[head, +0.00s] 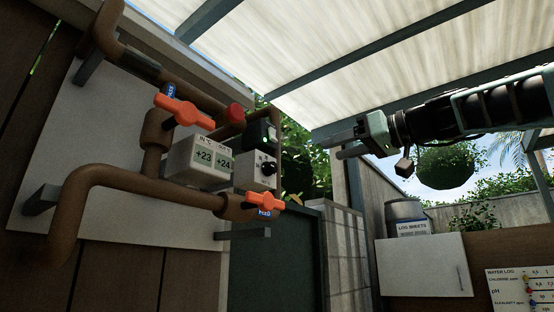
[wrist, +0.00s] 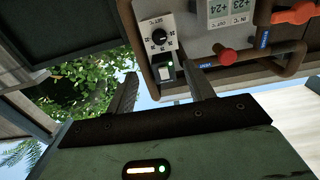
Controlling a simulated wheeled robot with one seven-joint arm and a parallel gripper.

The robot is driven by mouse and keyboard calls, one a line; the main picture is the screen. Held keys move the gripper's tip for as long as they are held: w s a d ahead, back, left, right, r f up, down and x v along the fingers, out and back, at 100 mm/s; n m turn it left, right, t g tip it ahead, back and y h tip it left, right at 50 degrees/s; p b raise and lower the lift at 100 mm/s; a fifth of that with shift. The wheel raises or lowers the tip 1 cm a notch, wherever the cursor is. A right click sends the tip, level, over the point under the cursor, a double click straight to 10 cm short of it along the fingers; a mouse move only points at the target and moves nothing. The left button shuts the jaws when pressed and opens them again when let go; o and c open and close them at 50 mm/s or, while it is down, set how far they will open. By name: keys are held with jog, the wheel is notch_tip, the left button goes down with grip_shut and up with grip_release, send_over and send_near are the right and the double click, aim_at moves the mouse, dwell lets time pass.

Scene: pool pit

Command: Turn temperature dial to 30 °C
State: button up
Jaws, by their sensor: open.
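The temperature dial (head: 268,168) is a black round knob on a small white box (head: 243,176) at the right end of the pipework panel. It also shows in the wrist view (wrist: 159,37), upside down, with tick marks around it and a "SET °C" label. Its exact setting is too small to read. My gripper (head: 328,144) is open and empty, to the right of the dial in the head view and apart from it. In the wrist view its two fingers (wrist: 162,76) point toward the panel, with the dial beyond them and nothing between them.
A display (head: 213,160) reads +23 and +24 left of the dial. A black switch (head: 264,136) with a green light sits by the dial. Orange valve handles (head: 183,111) (head: 266,201), a red knob (head: 235,111) and brown pipes (head: 130,181) surround it. Open air separates gripper and panel.

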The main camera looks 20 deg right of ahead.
aim_at(275, 165)
jog(key=p+x, duration=0.3)
jog(key=x, duration=0.2)
jog(key=p+x, duration=0.3)
jog(key=x, duration=0.3)
jog(key=p+x, duration=0.3)
jog(key=x, duration=0.2)
jog(key=shift+w+r, duration=0.25)
jog(key=shift+r, duration=0.1)
jog(key=shift+w+a+f, duration=0.15)
jog(key=shift+w+a, duration=0.1)
jog(key=shift+w, duration=0.05)
jog(key=c, duration=0.9)
